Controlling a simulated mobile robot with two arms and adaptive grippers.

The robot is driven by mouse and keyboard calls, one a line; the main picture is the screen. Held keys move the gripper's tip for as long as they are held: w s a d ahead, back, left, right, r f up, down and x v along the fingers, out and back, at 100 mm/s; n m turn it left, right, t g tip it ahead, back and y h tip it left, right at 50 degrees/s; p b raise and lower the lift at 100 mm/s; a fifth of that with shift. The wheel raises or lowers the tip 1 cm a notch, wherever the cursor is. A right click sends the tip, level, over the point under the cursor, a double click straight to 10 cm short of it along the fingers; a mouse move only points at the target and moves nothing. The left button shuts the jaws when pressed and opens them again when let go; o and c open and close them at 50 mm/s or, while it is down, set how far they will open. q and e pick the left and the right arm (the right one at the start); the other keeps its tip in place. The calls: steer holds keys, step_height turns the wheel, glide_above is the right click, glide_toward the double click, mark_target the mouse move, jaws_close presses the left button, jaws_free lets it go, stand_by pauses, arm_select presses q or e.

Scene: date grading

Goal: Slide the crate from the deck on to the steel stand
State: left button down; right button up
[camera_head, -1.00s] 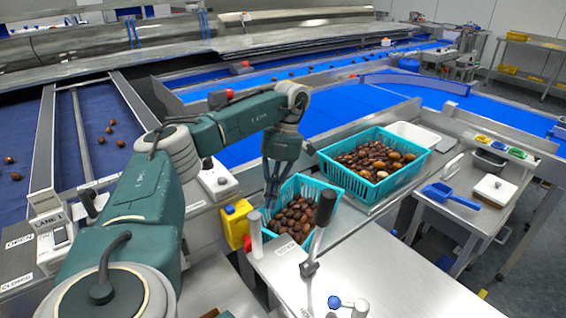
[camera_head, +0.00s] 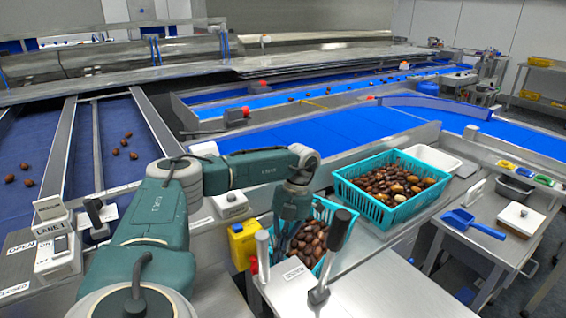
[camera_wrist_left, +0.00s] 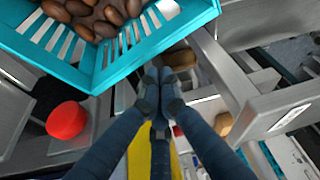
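A teal slatted crate (camera_head: 349,222) full of brown dates stands on the steel surface near the middle of the head view. My arm and a black-handled lever partly cover it. Its corner, rim and slats also show at the top left of the left wrist view (camera_wrist_left: 97,72). My left gripper (camera_head: 281,238) is low at the crate's left side, its tips hidden in the head view. In the wrist view its fingertips (camera_wrist_left: 160,92) are together, just outside the crate's corner, with nothing visible between them. A pale steel top (camera_head: 385,292) lies right of the lever. My right gripper is not in view.
A larger teal crate of dates (camera_head: 400,213) stands behind, beside a white tray (camera_head: 436,158). A black-handled lever (camera_head: 338,232) rises close by. A yellow box (camera_head: 243,246) is left of my gripper. A side table holds a blue scoop (camera_head: 465,222).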

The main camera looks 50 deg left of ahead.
mark_target(286, 258)
arm_select(q)
steer(key=shift+s+f, duration=0.25)
steer(key=shift+f, duration=0.45)
steer(key=shift+w+a+b, duration=0.15)
steer(key=shift+w+b, duration=0.1)
steer(key=shift+w, duration=0.8)
steer(key=shift+w+a+b, duration=0.15)
steer(key=shift+w+b, duration=0.05)
steer(key=shift+w, duration=0.8)
steer(key=v, duration=1.2)
steer(key=shift+s, duration=0.1)
